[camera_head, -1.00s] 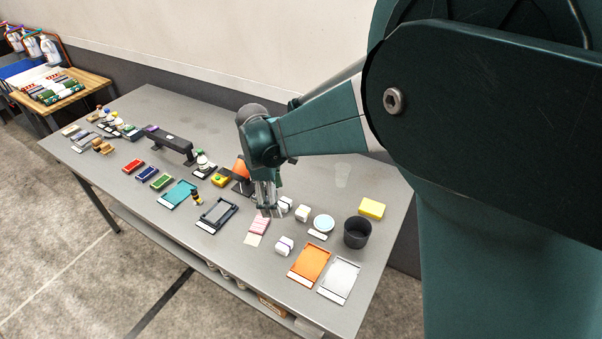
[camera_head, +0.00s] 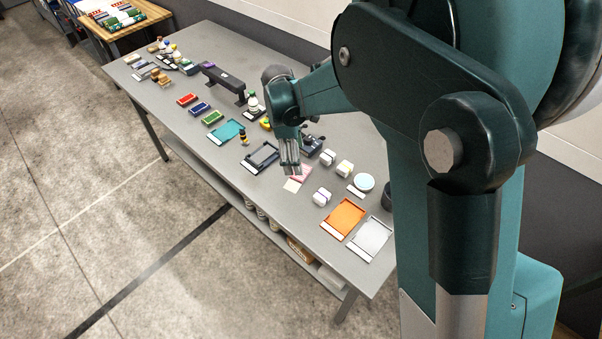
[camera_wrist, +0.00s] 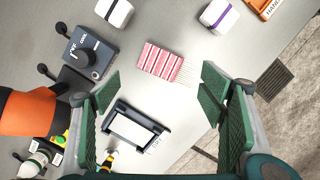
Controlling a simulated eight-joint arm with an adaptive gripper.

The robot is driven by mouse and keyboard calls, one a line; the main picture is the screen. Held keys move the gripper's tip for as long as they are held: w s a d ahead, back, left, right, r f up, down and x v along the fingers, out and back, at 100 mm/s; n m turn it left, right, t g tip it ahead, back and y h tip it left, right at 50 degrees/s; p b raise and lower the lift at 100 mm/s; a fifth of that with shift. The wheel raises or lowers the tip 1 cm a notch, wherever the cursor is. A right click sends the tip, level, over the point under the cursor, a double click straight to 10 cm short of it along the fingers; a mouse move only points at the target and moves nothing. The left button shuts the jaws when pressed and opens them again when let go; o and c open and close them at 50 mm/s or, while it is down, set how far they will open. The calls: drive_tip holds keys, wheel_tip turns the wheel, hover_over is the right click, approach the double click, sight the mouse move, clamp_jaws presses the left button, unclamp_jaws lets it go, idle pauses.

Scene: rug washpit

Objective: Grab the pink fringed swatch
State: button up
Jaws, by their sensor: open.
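The pink striped swatch (camera_wrist: 160,62) lies flat on the grey table, with a pale fringe (camera_wrist: 188,75) on its right side in the wrist view. In the head view the swatch (camera_head: 301,173) shows just past my gripper, which partly covers it. My gripper (camera_head: 291,168) points down over the table at the swatch's near left edge. In the wrist view the two green fingers of my gripper (camera_wrist: 160,112) are wide apart with nothing between their pads, and the swatch lies ahead of them, between their lines.
A dark frame tray (camera_wrist: 135,127) lies close beside the swatch. A grey dial box (camera_wrist: 88,58) and white banded blocks (camera_wrist: 218,15) stand around it. An orange tray (camera_head: 343,218) and a white tray (camera_head: 370,238) lie toward the table's near right end.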

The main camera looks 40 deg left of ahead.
sight(300, 179)
drive_tip(key=shift+d+f, duration=0.15)
drive_tip(key=shift+f, duration=0.75)
drive_tip(key=shift+w+d+f+b, duration=0.1)
drive_tip(key=shift+d+f, duration=0.05)
drive_tip(key=shift+f, duration=0.7)
drive_tip(key=shift+w+d+f+b, duration=0.1)
drive_tip(key=shift+w+f, duration=0.05)
drive_tip(key=shift+f, duration=0.7)
drive_tip(key=shift+w+d+f+b, duration=0.1)
drive_tip(key=shift+d+f, duration=0.05)
drive_tip(key=shift+f, duration=0.7)
drive_tip(key=c, duration=0.8)
